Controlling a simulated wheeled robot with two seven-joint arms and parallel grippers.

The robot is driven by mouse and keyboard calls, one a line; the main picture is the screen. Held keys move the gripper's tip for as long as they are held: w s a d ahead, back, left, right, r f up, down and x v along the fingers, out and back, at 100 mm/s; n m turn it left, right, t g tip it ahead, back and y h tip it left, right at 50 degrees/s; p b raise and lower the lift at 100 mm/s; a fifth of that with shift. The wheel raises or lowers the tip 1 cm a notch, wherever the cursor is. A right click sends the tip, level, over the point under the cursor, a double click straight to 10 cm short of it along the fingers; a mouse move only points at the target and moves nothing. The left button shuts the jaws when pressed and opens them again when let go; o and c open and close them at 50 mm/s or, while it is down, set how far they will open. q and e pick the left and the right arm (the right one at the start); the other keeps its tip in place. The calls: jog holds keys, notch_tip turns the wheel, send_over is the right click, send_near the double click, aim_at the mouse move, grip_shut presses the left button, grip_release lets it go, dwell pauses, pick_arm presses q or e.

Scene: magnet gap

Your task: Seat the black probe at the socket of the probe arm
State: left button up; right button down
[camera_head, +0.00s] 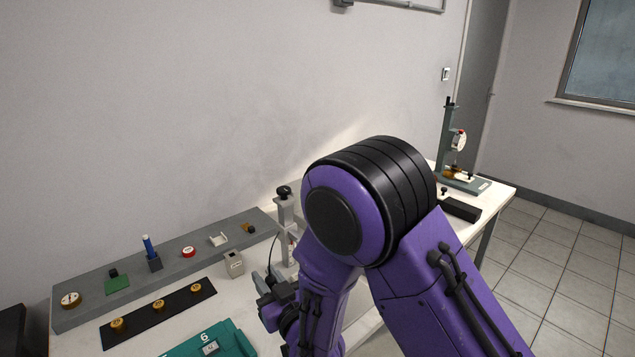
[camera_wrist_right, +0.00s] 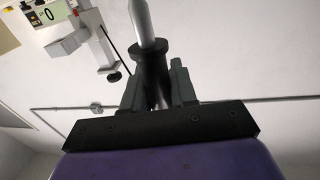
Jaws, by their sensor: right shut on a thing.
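My right gripper (camera_head: 272,280) is at the near side of a light grey upright stand (camera_head: 287,215) with a black knob on top, which looks like the probe arm's stand. In the right wrist view, the fingers of this gripper (camera_wrist_right: 158,88) are shut on the black probe (camera_wrist_right: 151,60), a dark flanged body with a pale rod pointing up in the picture. A light grey arm (camera_wrist_right: 88,28) with a small black knob shows at upper left there, apart from the probe. I cannot make out its socket. My left gripper is not in view.
A grey shelf (camera_head: 75,317) with small parts runs along the back of the table. A black strip with brass pieces (camera_head: 158,304), a small beige block (camera_head: 234,264) and a teal case (camera_head: 232,340) lie left of my arm. A gauge stand (camera_head: 447,140) is far right.

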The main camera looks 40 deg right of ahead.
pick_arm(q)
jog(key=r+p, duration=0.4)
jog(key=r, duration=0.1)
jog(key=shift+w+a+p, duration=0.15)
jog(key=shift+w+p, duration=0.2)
pick_arm(e)
jog(key=w+d+r+m+h, duration=0.1)
jog(key=w+d+r, duration=0.4)
jog(key=d+r, duration=0.2)
jog(key=w+d+r+m+h, duration=0.1)
jog(key=w+d+r+h, duration=0.1)
jog(key=w+d+r, duration=0.3)
jog(key=d+r, duration=0.2)
jog(key=d, duration=0.1)
jog(key=shift+d+r+g, duration=0.2)
jog(key=shift+r+g, duration=0.1)
jog(key=shift+r, duration=0.1)
pick_arm(q)
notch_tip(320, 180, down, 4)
jog(key=b, duration=0.3)
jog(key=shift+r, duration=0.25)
pick_arm(e)
notch_tip(320, 180, down, 4)
jog(key=shift+f, duration=0.2)
pick_arm(q)
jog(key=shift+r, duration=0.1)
jog(key=shift+b, duration=0.35)
pick_arm(e)
jog(key=shift+f, duration=0.15)
